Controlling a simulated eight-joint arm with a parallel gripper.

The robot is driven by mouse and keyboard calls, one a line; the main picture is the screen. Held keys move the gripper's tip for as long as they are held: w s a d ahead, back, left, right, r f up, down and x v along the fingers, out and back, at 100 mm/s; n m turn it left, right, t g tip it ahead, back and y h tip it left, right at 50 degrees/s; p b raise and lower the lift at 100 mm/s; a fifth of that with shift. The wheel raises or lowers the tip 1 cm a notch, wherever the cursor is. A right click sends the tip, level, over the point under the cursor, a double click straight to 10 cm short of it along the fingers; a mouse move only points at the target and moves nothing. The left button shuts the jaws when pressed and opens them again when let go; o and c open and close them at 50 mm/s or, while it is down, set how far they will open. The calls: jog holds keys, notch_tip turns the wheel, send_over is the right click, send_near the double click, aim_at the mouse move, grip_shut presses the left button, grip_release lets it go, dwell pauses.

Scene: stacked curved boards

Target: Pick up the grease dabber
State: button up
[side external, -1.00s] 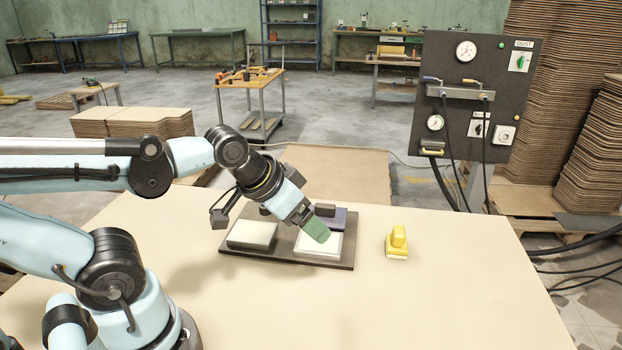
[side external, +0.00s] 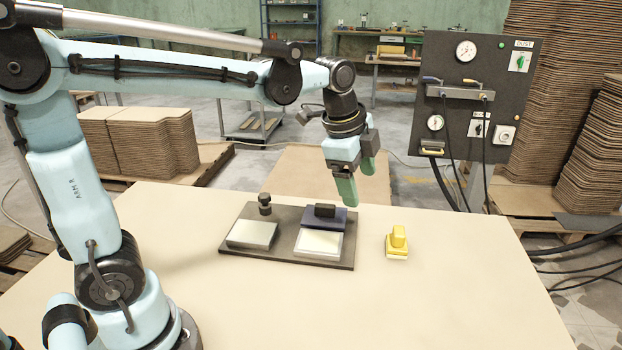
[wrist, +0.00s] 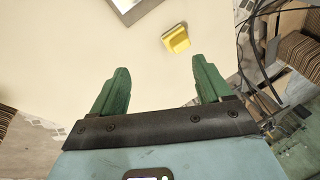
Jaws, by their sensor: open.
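A yellow block with an upright grip and a pale base, which looks like the grease dabber (side external: 397,241), stands on the table right of the dark tray. The wrist view shows the yellow block (wrist: 177,40) ahead of the fingers, right of centre. My gripper (side external: 358,190) has green fingers and hangs above the table behind the tray's right end, left of and higher than the yellow block. The wrist view shows my gripper (wrist: 160,64) open, with nothing between its fingers.
The dark tray (side external: 285,257) holds a grey-topped box (side external: 252,234), an open pad with a pale surface (side external: 320,244) and dark raised lid, and a small black knobbed piece (side external: 265,204). The table (side external: 450,300) around the yellow block is clear. A control panel (side external: 475,95) stands behind.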

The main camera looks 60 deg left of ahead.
jog(key=w+f+m+g, duration=0.1)
jog(key=w+m+g, duration=0.1)
jog(key=w+m, duration=0.4)
jog(key=m+g, duration=0.2)
jog(key=m, duration=0.6)
send_near(400, 230)
jog(key=shift+s+f, duration=0.2)
jog(key=shift+s, duration=0.2)
notch_tip(400, 230, down, 7)
jog(key=shift+r, duration=0.1)
jog(key=shift+w+d+f, duration=0.1)
jog(key=shift+f, duration=1.25)
jog(key=shift+w+f, duration=0.15)
jog(key=shift+f, duration=1.2)
jog(key=shift+c, duration=0.4)
jog(key=c, duration=1.2)
jog(key=shift+r, duration=0.15)
